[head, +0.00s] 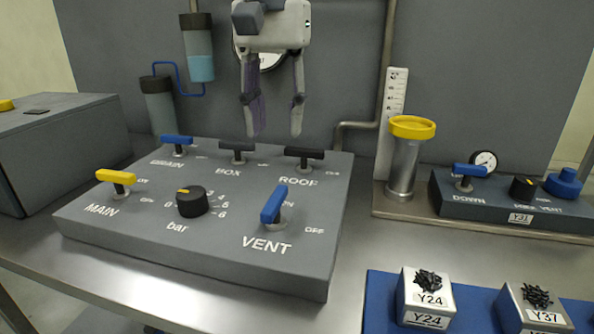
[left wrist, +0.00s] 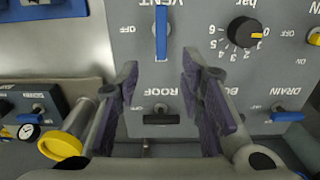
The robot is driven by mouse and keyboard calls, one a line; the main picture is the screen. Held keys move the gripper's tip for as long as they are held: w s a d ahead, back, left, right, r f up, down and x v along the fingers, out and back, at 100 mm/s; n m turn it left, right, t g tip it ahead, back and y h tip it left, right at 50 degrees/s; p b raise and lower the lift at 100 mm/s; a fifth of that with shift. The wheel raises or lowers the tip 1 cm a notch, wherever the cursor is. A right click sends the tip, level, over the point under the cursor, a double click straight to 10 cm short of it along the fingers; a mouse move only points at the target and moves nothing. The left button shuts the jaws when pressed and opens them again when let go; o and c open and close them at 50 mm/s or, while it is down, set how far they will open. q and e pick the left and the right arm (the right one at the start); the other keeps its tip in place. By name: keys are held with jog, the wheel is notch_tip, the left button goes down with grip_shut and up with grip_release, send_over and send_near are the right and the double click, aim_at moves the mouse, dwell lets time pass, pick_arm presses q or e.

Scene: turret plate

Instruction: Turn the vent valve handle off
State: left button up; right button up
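The vent valve handle (head: 274,204) is a blue lever on the grey valve panel (head: 130,243), behind the VENT label. It lies front to back, not turned toward the OFF mark at its right. It also shows as a blue bar in the left wrist view (left wrist: 161,35), at the top centre. My left gripper (head: 276,118) is open and empty, fingers pointing down, above the back of the panel and apart from the vent handle. Its fingers also show in the left wrist view (left wrist: 160,90), with the vent handle ahead of the gap. My right gripper is not in view.
On the panel stand the black bar knob (head: 192,202), yellow MAIN handle (head: 116,177), blue DRAIN handle (head: 176,140), black BOX handle (head: 237,147) and black ROOF handle (head: 304,153). A yellow-topped cylinder (head: 411,150) stands right of the panel. A blue tray (head: 380,300) is at front right.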

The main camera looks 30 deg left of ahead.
aim_at(275, 198)
pick_arm(q)
jog(key=f, duration=0.1)
jog(key=s+f, duration=0.1)
jog(key=f, duration=0.2)
jog(key=shift+s, duration=0.25)
jog(key=f, duration=0.7)
jog(key=shift+w+f, duration=0.2)
grip_shut()
